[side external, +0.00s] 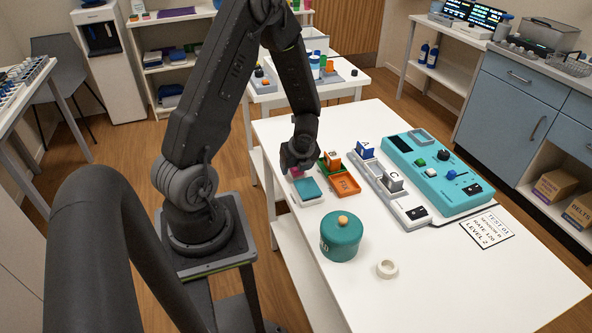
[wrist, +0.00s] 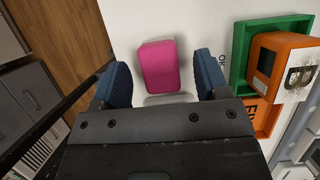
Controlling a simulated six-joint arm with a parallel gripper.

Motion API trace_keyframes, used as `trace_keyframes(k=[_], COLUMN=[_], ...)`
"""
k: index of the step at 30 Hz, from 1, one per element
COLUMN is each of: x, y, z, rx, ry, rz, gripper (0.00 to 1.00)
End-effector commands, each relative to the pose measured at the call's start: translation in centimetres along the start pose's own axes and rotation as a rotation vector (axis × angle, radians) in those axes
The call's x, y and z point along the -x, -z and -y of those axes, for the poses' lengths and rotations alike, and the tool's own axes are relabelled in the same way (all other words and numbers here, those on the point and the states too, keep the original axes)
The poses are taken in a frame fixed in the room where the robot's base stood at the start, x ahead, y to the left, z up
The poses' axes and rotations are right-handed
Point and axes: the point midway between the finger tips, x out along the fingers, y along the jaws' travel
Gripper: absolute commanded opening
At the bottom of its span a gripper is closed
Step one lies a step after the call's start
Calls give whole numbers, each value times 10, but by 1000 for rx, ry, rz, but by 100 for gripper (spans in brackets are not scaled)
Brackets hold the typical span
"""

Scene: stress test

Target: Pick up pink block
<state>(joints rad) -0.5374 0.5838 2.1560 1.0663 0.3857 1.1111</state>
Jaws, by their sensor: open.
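The pink block (wrist: 159,66) lies flat on the white table in the wrist view, between and a little beyond the two blue fingertips of my gripper (wrist: 165,80). The fingers are apart and nothing is held between them. In the side external view my gripper (side external: 298,163) is low over the table's left part, and only a sliver of the pink block (side external: 296,173) shows below it. The rest of the block is hidden there by the gripper.
A green tray (wrist: 240,52) with an orange block (wrist: 285,65) stands close right of the gripper, beside an orange tray (side external: 345,185). A teal-topped block (side external: 307,189), a teal pot (side external: 341,240) and a white ring (side external: 387,269) are nearer the front. The table's front right is clear.

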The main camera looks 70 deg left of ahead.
Motion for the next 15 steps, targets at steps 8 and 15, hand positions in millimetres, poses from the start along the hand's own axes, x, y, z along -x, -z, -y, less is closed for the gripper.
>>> trace_keyframes(k=[8, 15], x=[-12, -12], y=[0, 0], z=[0, 0], rx=[1, 1], ry=[2, 1], rz=[0, 0], gripper=[68, 55])
